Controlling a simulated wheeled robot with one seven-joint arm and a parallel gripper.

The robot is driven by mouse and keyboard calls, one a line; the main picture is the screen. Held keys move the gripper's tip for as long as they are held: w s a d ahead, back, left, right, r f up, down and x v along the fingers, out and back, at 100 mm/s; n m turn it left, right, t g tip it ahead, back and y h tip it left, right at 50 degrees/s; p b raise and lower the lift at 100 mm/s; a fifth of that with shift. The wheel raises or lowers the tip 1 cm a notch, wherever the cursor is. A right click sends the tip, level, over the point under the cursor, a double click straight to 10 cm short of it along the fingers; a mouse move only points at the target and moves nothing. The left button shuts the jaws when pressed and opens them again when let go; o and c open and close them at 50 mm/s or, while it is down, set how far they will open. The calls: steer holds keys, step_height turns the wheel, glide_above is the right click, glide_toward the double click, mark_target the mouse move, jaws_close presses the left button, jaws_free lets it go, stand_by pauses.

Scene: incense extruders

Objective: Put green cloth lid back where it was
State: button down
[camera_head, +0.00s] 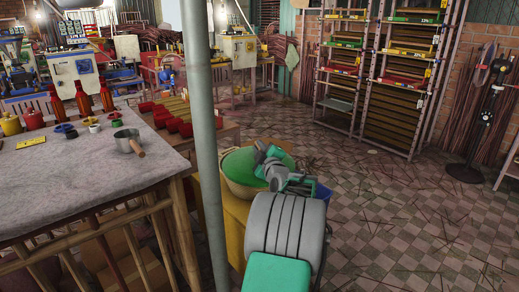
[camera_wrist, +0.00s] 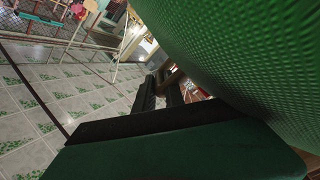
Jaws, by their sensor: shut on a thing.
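The green cloth lid (camera_head: 238,168) is a round green sheet over a pale, wide tub or basket (camera_head: 232,189), just right of the grey pole in the head view. My gripper (camera_head: 262,156) is at the lid's right side, shut on it. In the wrist view, the lid's woven green surface (camera_wrist: 245,50) fills the upper right, close to the camera. My dark fingers (camera_wrist: 165,92) reach up to its edge, and the exact contact is hidden. I cannot tell whether the lid rests fully on the rim or is slightly raised.
The tub stands on a yellow support (camera_head: 236,222). A grey pole (camera_head: 201,130) stands close on its left. Red bowls (camera_head: 175,122) stand behind. Tiled floor (camera_head: 400,220) at right is open, with scattered sticks.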

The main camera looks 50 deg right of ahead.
steer(key=c, duration=1.4)
jaws_free()
steer(key=shift+r+p, duration=0.15)
steer(key=shift+p, duration=0.15)
steer(key=v, duration=1.2)
